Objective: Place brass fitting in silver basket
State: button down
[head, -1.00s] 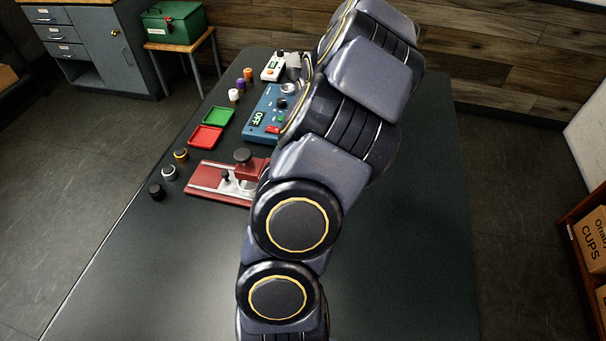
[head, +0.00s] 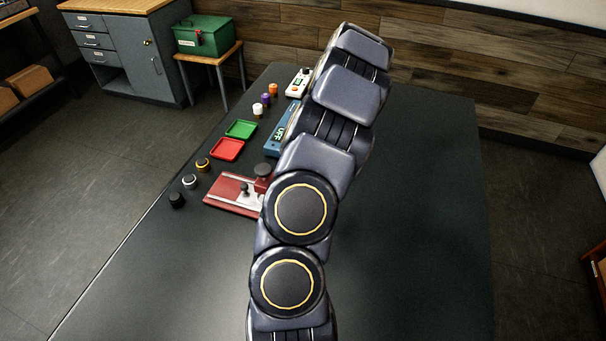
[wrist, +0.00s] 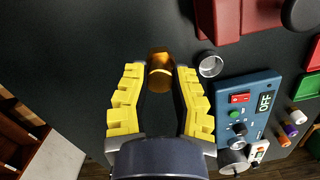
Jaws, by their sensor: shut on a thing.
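My gripper (wrist: 159,84) shows in the wrist view with its yellow fingers on both sides of a brass fitting (wrist: 160,70). It is shut on the fitting and holds it between the fingertips, over the dark tabletop. A small round silver cup (wrist: 210,65), which looks like the silver basket, is just right of the right fingertip, beside the red stand. The fitting is apart from it in the picture; I cannot tell its height above the table. In the head view my arm hides the gripper, fitting and basket.
The red stand (head: 228,192) and blue device with an OFF display (wrist: 250,105) are close to the basket. Red (head: 227,149) and green (head: 241,129) trays and several small knobs line the table's left side. The table right of my arm is clear.

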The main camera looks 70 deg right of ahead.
jog(key=w+d+n, duration=0.2)
jog(key=w+d, duration=0.6)
jog(key=f, duration=1)
jog(key=shift+d+f, duration=0.2)
jog(key=shift+f, duration=0.15)
jog(key=shift+f, duration=0.1)
jog(key=c, duration=1)
grip_release()
